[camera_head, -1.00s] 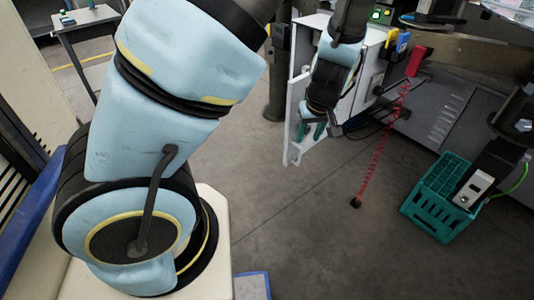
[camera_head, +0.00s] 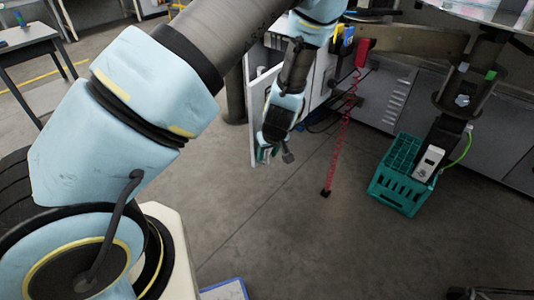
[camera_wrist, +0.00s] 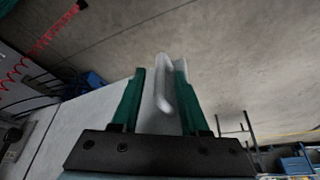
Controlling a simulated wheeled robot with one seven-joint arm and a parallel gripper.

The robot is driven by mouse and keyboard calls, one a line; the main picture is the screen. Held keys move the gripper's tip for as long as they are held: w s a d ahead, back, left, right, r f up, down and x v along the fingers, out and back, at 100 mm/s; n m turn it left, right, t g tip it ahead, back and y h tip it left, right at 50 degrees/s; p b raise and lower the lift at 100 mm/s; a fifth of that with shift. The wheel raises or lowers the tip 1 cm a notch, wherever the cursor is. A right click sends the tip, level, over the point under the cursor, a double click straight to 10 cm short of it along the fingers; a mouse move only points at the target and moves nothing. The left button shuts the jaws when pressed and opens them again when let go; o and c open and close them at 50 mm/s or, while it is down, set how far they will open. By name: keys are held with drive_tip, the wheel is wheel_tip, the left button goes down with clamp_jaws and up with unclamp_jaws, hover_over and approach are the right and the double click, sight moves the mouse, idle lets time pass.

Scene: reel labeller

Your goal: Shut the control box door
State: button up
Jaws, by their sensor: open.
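The control box (camera_head: 321,78) is a pale cabinet left of the machine. Its white door (camera_head: 256,112) stands open on the near left side, partly hidden by my arm. My gripper (camera_head: 269,153) hangs at the lower part of the door, with its green fingers pointing down. In the wrist view my gripper (camera_wrist: 160,66) is open, its green fingers on both sides of a light grey, rounded, elongated part (camera_wrist: 162,98). I cannot tell whether this is the door's handle or whether the fingers touch it. A pale panel (camera_wrist: 75,135) lies left of the fingers.
A red coiled hose (camera_head: 343,135) hangs right of the box to the floor. A green crate (camera_head: 398,188) stands farther right beside the machine. A table (camera_head: 35,55) is at the far left. The floor between my base and the box is clear.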

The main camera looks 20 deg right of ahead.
drive_tip(key=shift+w+f, duration=0.15)
drive_tip(key=shift+f, duration=0.25)
drive_tip(key=shift+c, duration=0.2)
clamp_jaws()
idle(1.0)
